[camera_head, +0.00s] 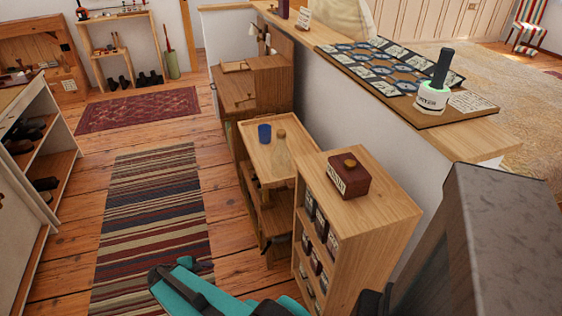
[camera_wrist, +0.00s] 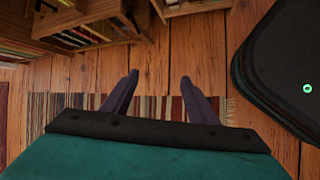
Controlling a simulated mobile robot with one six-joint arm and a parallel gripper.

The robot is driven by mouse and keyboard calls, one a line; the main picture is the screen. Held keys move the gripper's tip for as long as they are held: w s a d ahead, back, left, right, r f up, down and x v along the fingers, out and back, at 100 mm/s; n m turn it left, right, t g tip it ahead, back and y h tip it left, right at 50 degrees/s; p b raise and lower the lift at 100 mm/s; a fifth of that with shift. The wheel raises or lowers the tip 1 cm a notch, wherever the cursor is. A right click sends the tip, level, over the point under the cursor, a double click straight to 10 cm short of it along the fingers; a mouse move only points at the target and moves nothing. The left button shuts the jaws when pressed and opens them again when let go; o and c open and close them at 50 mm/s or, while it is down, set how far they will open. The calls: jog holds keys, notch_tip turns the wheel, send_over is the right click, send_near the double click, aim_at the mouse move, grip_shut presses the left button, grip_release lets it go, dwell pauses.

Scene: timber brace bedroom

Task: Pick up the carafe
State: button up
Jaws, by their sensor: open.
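In the head view only teal arm parts show at the bottom edge, and the fingers cannot be made out. The carafe is not in the wrist view.
A wooden shelf unit (camera_head: 378,206) with a dark red box (camera_head: 348,177) on top stands in front, right of the stand. A white half wall (camera_head: 345,110) runs behind. A shoe rack (camera_head: 38,160) stands left. The striped rug (camera_head: 150,215) between is clear.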

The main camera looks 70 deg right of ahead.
jog(key=d+r+n+h+b, duration=0.1)
jog(key=d+r+h, duration=0.15)
jog(key=d, duration=0.35)
jog(key=d+r+n+h, duration=0.1)
jog(key=d+r, duration=0.3)
jog(key=d, duration=0.3)
jog(key=n+h+b, duration=0.4)
jog(key=n+h, duration=0.4)
jog(key=n, duration=0.1)
send_near(279, 145)
jog(key=shift+a+r, duration=0.25)
jog(key=shift+a, duration=0.65)
jog(key=shift+s+d+p, duration=0.25)
jog(key=shift+d+p, duration=0.1)
jog(key=shift+d, duration=1.8)
jog(key=shift+s+d+p, duration=0.2)
jog(key=shift+d+p, duration=0.1)
jog(key=shift+d, duration=1.8)
jog(key=shift+d, duration=0.1)
jog(key=shift+s+d+f+p, duration=0.15)
jog(key=shift+d+p, duration=0.1)
jog(key=shift+d, duration=1)
jog(key=shift+s+d+r+p, duration=0.1)
jog(key=shift+s+d+p, duration=0.1)
jog(key=shift+d, duration=1.05)
jog(key=shift+w, duration=0.1)
grip_shut()
